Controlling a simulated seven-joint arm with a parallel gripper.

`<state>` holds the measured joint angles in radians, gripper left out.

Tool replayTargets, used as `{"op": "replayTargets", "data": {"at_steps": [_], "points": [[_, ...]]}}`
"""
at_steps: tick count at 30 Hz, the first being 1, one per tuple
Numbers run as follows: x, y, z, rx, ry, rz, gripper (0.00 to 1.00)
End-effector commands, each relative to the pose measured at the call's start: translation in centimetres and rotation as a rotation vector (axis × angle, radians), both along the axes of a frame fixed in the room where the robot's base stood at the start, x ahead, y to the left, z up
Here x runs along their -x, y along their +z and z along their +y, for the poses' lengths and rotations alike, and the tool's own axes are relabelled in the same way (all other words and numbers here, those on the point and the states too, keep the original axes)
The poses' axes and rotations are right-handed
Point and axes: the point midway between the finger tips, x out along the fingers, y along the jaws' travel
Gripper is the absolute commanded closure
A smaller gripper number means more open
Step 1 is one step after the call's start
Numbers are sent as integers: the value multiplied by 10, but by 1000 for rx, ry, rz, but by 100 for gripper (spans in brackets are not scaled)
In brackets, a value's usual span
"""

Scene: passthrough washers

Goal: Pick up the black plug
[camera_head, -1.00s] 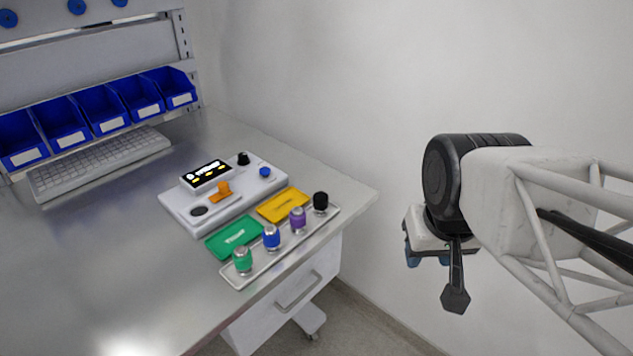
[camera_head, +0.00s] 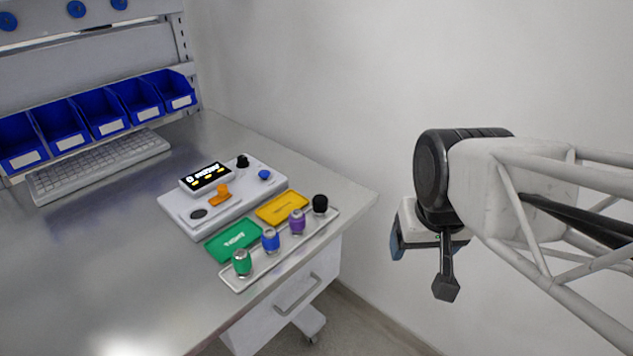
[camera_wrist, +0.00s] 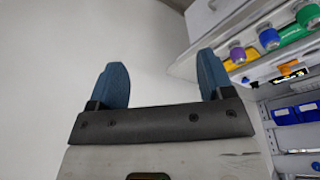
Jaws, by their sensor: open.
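The black plug (camera_head: 320,204) stands upright at the right end of a white tray (camera_head: 236,284) near the table's front right edge. In the tray's row, to its left, are a purple plug (camera_head: 297,222), a blue plug (camera_head: 270,240) and a green plug (camera_head: 242,262). My gripper (camera_wrist: 160,85) is open and empty, its two blue fingers apart against the wall. In the head view it hangs off the table, to the right of the tray and well apart from the black plug. In the wrist view plugs show at the upper right; I cannot make out the black one there.
Behind the tray lie a green card (camera_head: 234,240) and a yellow card (camera_head: 282,208). A white device (camera_head: 240,205) with a display and knobs stands behind them. A keyboard (camera_head: 98,166) and blue bins (camera_head: 105,108) are at the back left. The left tabletop is clear.

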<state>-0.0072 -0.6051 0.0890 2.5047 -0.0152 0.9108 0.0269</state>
Motion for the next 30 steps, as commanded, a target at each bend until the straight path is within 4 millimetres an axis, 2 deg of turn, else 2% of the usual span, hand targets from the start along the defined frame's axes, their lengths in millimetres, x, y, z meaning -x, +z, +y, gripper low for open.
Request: {"op": "replayTargets", "data": {"at_steps": [5, 13, 24, 30], "points": [[-39, -4, 9, 3, 17, -13, 26], [-116, -19, 34, 5, 50, -53, 26], [-217, -60, 84, -2, 101, -103, 26], [-261, -88, 113, -9, 127, -129, 26]]}}
